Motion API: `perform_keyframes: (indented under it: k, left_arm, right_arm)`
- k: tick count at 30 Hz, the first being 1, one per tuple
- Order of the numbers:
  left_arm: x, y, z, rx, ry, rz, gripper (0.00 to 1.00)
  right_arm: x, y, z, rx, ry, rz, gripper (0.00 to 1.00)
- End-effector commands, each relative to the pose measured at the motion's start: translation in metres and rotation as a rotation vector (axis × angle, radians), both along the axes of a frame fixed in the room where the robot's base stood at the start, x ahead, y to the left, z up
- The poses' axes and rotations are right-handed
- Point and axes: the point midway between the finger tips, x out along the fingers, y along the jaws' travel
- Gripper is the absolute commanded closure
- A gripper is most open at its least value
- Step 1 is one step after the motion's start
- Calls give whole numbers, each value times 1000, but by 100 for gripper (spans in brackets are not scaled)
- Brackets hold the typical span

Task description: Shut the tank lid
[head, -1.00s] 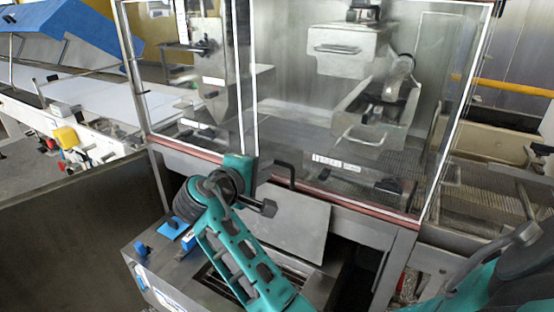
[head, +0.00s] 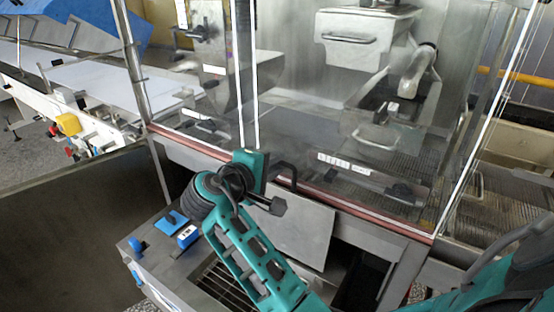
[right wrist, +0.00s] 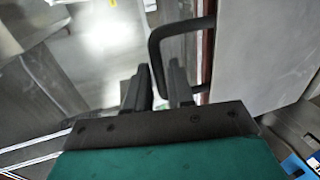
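The tank lid (head: 303,232) is a flat grey panel standing tilted up under the glazed cabinet. Its black U-shaped handle (head: 285,174) is at its upper left edge. My right gripper (right wrist: 158,72) is at this handle, with its two dark fingers apart. In the right wrist view one bar of the handle (right wrist: 156,62) runs down between the fingers, close to both; contact is not clear. The lid (right wrist: 262,55) lies to the right there. The tank (head: 175,262) has a grille below the lid. My left gripper is not in view.
The clear-windowed cabinet (head: 330,158) with a red lower edge stands just behind the lid. Blue switch boxes (head: 187,237) sit on the tank's left. A conveyor (head: 95,85) runs at the far left, and a mesh belt (head: 500,205) at the right.

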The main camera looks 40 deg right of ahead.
Motion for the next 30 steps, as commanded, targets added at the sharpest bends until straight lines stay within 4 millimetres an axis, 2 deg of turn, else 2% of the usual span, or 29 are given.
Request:
perform_keyframes:
  k: [12,20,30]
  left_arm:
    - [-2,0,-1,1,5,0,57]
    - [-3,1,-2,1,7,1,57]
    - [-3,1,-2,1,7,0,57]
  right_arm:
    - [-1,1,-1,0,0,0,78]
    - [-1,1,-1,0,0,0,100]
    - [-1,1,-1,0,0,0,100]
